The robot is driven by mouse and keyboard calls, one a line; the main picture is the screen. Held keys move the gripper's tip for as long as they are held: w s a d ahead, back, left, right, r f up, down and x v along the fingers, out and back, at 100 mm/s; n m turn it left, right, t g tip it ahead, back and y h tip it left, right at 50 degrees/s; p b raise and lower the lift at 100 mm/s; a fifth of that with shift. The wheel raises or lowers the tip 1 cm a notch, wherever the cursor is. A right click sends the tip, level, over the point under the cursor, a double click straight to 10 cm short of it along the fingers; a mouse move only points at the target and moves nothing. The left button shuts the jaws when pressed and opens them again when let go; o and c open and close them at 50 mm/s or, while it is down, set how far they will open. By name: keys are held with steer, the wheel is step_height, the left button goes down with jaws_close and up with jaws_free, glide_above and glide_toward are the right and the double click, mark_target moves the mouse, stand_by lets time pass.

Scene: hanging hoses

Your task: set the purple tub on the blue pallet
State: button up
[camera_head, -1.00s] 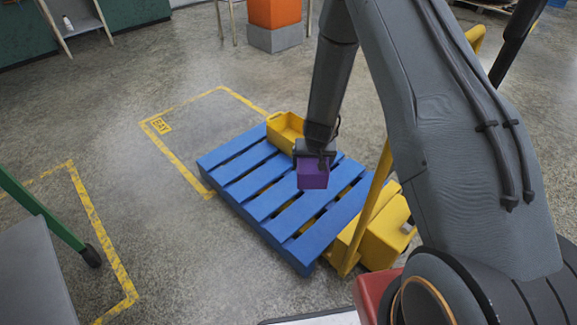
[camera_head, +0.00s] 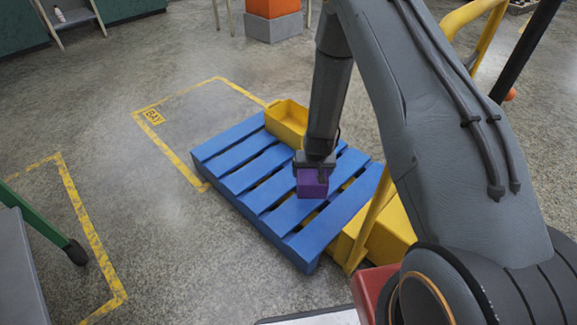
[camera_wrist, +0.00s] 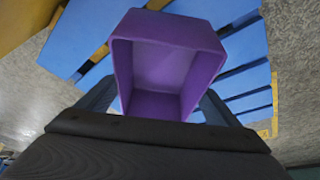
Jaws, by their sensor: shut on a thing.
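The purple tub (camera_head: 312,184) is a small open box held by my gripper (camera_head: 314,165) over the middle of the blue pallet (camera_head: 239,163). In the wrist view the purple tub (camera_wrist: 168,62) shows its open inside, with my gripper's dark fingers (camera_wrist: 155,100) on both sides of it. Blue slats of the pallet (camera_wrist: 247,55) show behind it. I cannot tell whether the tub's underside touches the slats. The gripper hides the tub's top in the head view.
A yellow bin (camera_head: 287,121) sits at the pallet's far corner. A yellow pallet jack (camera_head: 390,232) stands at its right side. A yellow-taped floor bay (camera_head: 176,100) lies beyond it. Pallet slats left of the tub are clear.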

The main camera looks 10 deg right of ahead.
step_height(320, 180, down, 11)
steer(key=b, duration=0.3)
steer(key=shift+f, duration=0.15)
steer(key=shift+f, duration=0.1)
steer(key=o, duration=1)
